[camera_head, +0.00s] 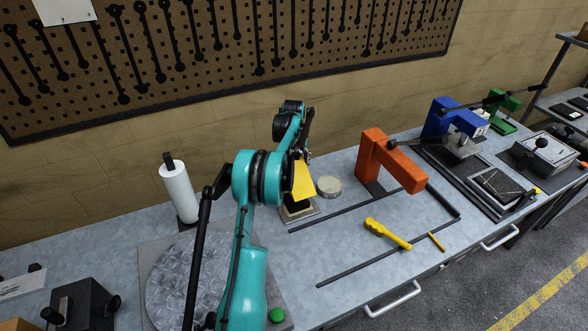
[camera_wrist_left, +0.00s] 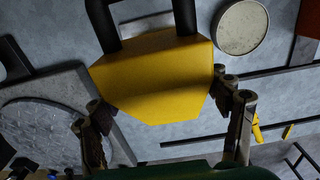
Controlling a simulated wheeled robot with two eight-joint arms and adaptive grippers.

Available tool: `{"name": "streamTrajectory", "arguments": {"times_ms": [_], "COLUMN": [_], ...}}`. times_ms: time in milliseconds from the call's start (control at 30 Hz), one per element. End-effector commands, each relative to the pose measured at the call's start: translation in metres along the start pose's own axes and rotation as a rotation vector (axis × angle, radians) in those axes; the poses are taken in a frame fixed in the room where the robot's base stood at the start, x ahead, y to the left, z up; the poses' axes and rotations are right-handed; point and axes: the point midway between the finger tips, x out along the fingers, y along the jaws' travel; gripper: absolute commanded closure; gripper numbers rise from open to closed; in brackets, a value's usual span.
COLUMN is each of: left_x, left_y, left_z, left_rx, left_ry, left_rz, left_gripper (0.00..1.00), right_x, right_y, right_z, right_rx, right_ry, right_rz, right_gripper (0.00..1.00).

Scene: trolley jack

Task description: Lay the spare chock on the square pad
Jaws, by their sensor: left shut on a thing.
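The yellow chock (camera_head: 304,182) is in my left gripper (camera_head: 301,158), which is shut on it. In the left wrist view the chock (camera_wrist_left: 155,78) fills the space between the fingers, with its broad yellow face toward the camera. In the head view, the chock is tilted and seen above a small dark block on a pale square plate (camera_head: 313,214), which looks like the square pad. My arm and the chock hide part of the plate. I cannot tell whether the chock touches what is under it. My right gripper is not in view.
A round pale disc (camera_head: 329,186) lies right of the chock, then an orange angled block (camera_head: 385,158). A textured round plate (camera_head: 168,275) and a white roll (camera_head: 178,191) are left. Clear bench shows around the rails.

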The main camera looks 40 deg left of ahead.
Motion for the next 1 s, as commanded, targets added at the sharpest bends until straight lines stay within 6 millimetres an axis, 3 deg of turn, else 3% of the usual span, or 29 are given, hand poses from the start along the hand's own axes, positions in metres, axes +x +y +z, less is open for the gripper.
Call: {"name": "streamTrajectory", "arguments": {"times_ms": [1000], "left_x": [0.09], "left_y": [0.0], "left_z": [-0.001], "left_rx": [0.0], "left_ry": [0.0], "left_rz": [0.0], "left_gripper": [0.82], "right_x": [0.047], "right_y": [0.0], "right_z": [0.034], "right_rx": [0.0], "right_ry": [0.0], "right_rz": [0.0], "right_gripper": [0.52]}}
